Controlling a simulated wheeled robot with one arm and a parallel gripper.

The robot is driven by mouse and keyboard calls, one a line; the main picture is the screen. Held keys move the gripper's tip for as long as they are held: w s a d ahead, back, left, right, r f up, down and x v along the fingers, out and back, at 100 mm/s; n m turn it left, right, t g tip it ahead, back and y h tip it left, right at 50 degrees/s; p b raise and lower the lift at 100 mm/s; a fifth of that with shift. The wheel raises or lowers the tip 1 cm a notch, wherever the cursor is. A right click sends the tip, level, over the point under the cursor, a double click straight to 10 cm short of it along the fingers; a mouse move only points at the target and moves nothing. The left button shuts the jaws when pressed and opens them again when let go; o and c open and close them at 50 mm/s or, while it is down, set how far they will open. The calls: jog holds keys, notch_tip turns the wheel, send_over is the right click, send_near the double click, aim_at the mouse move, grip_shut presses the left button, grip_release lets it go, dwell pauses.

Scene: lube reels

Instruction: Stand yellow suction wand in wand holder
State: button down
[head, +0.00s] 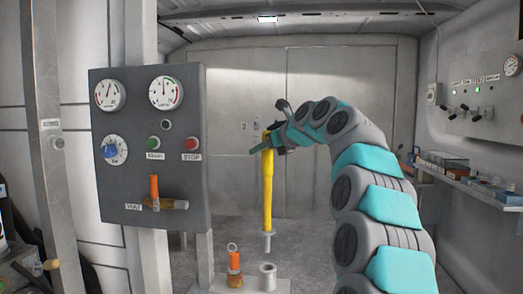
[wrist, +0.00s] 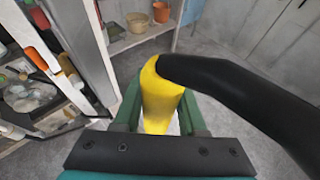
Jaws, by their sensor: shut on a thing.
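The yellow suction wand (head: 267,190) hangs upright in the middle of the head view, with a pale tip at its lower end. My gripper (head: 268,150) is shut on its upper part. In the wrist view the wand's yellow bend (wrist: 160,85) sits between the green fingers of my gripper (wrist: 160,118), and a black hose (wrist: 245,85) runs from it to the right. A short pale cylinder, which looks like the wand holder (head: 268,277), stands on a low ledge below the wand. The wand's tip appears just above it; I cannot tell whether they line up in depth.
A grey control panel (head: 150,150) with gauges and an orange lever is at the left. Shelves with small items (head: 480,185) line the right wall. Open floor lies behind.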

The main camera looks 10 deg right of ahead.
jog(key=shift+s, duration=0.1)
jog(key=shift+d+f, duration=0.1)
jog(key=shift+f, duration=0.25)
notch_tip(320, 180, down, 10)
jog(key=shift+b, duration=0.3)
dwell(1.1)
jog(key=shift+f+p, duration=0.3)
jog(key=shift+f, duration=0.15)
dwell(0.7)
jog(key=shift+c, duration=2)
grip_release()
